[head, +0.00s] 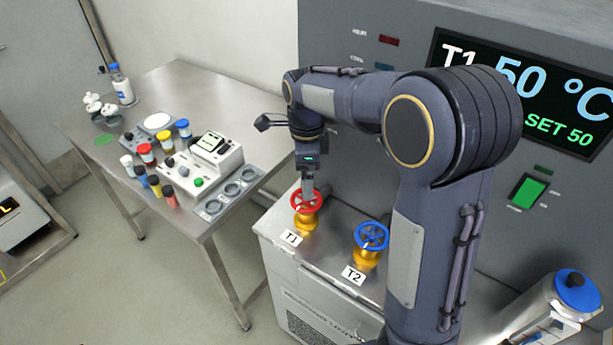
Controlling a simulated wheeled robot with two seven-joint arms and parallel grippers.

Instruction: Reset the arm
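My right arm rises from the lower right and bends over to the left. Its gripper (308,194) points down at the red valve wheel (305,203) on the stand labelled T1. The fingertips reach the wheel and overlap it in the picture. The fingers show as one narrow slab from this side, so I cannot tell whether they are open or shut on the wheel. My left gripper is not in view.
A blue valve wheel (371,237), labelled T2, stands right of the red one. The display (525,85) reads T1 50 °C, SET 50. A green switch (528,191) is below. A steel table (181,85) at left holds vials and instruments. A blue-lidded container (577,290) stands lower right.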

